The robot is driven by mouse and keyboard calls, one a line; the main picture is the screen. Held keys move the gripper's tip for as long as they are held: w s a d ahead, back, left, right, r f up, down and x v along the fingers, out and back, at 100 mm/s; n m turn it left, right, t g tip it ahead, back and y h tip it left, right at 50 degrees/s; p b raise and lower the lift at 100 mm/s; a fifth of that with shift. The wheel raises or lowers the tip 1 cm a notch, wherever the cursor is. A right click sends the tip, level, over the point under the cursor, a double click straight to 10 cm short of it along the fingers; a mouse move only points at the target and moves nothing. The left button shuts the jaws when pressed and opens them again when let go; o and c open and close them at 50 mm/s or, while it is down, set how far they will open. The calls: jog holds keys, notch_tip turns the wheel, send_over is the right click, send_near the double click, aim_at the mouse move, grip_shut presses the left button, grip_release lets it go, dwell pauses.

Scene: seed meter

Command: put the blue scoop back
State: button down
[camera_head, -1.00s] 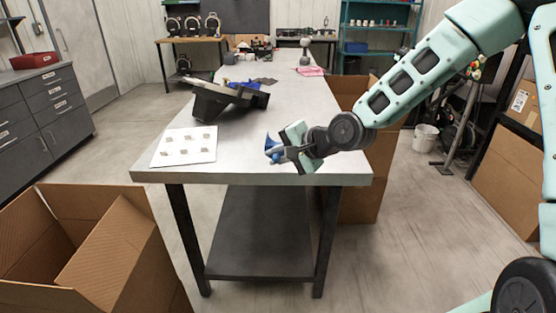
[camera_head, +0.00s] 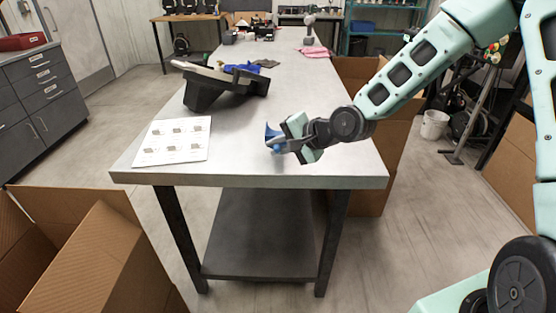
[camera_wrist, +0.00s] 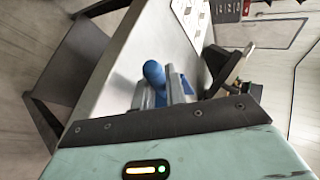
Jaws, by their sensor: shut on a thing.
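The blue scoop (camera_head: 272,135) is held in my gripper (camera_head: 280,146) over the near right part of the table. In the wrist view the blue scoop (camera_wrist: 154,74) shows its rounded handle end between the fingers of my gripper (camera_wrist: 163,90). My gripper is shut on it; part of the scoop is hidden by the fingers. Whether the scoop touches the tabletop I cannot tell.
The grey table (camera_head: 330,165) has a white printed sheet (camera_head: 172,141) at its near left and a black tilted device (camera_head: 225,88) behind it. Blue and dark items and a pink cloth (camera_head: 313,52) lie farther back.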

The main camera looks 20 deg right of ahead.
jog(key=shift+f, duration=2.4)
jog(key=c, duration=1.4)
grip_release()
jog(key=shift+c, duration=0.2)
jog(key=p+v, duration=0.1)
jog(key=v, duration=1)
jog(key=s+a+f+n+g+h, duration=0.2)
jog(key=s+a+n+g+h, duration=0.25)
jog(key=s+n, duration=0.45)
jog(key=s+a+r+n+g+h, duration=0.1)
jog(key=s+a+r+n+g, duration=0.1)
jog(key=s, duration=0.7)
jog(key=s+a+r+n+g+h, duration=0.1)
jog(key=s+a+r+n+g, duration=0.1)
jog(key=s+r+n, duration=0.3)
jog(key=s+a+n, duration=0.1)
jog(key=s, duration=0.3)
jog(key=shift+r, duration=0.25)
jog(key=shift+s+h, duration=0.15)
jog(key=shift+h, duration=0.1)
